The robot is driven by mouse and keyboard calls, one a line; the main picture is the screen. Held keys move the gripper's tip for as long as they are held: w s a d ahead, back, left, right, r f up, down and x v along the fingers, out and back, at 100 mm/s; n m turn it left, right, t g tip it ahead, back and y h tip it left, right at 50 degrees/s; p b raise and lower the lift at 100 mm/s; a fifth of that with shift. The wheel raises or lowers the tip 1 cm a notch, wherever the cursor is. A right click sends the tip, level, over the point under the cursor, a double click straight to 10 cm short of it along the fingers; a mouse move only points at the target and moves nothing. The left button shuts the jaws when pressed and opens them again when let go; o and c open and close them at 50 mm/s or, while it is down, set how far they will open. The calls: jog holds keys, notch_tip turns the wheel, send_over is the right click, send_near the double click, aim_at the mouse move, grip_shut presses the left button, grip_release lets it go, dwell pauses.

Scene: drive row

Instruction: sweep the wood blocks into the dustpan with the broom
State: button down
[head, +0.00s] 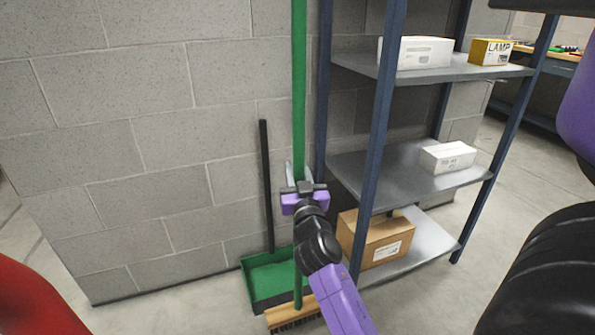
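The broom stands upright against the block wall, with a long green handle (299,80) and a wooden head (292,313) with dark bristles at the floor. My gripper (299,178) is at the handle, about mid-height in the picture. The green dustpan (268,275), with a black upright handle (266,185), stands on the floor by the wall, just left of and behind the broom head. No wood blocks show in the head view.
A metal shelf unit (385,100) with blue posts stands close on the right. It holds white boxes (415,52), a lamp box (491,52) and a cardboard box (376,238) low down. A red thing (35,300) is at the bottom left.

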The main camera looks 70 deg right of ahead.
aim_at(301, 160)
jog(key=shift+f+b, duration=1.75)
jog(key=shift+f, duration=0.4)
jog(key=w+f+b+x, duration=0.1)
jog(key=x, duration=0.8)
jog(key=w+a+f+b+x, duration=0.1)
jog(key=w+x, duration=0.1)
jog(key=x, duration=0.7)
jog(key=shift+f, duration=0.25)
jog(key=shift+w, duration=0.2)
jog(key=shift+r, duration=0.15)
jog(key=shift+s+a+r+p, duration=1)
jog(key=shift+a+r+p, duration=0.15)
jog(key=shift+r+p, duration=1.8)
jog(key=shift+s+a+r+p, duration=0.2)
jog(key=shift+s+a+r, duration=0.25)
jog(key=shift+s+a, duration=1.7)
jog(key=shift+s+a+r+p, duration=0.2)
jog(key=shift+s+a+r, duration=0.25)
jog(key=shift+s+a, duration=1.65)
jog(key=shift+s+a+r+p, duration=0.2)
jog(key=shift+s+a+r, duration=0.25)
jog(key=shift+s+a, duration=1.65)
jog(key=shift+w+a, duration=0.5)
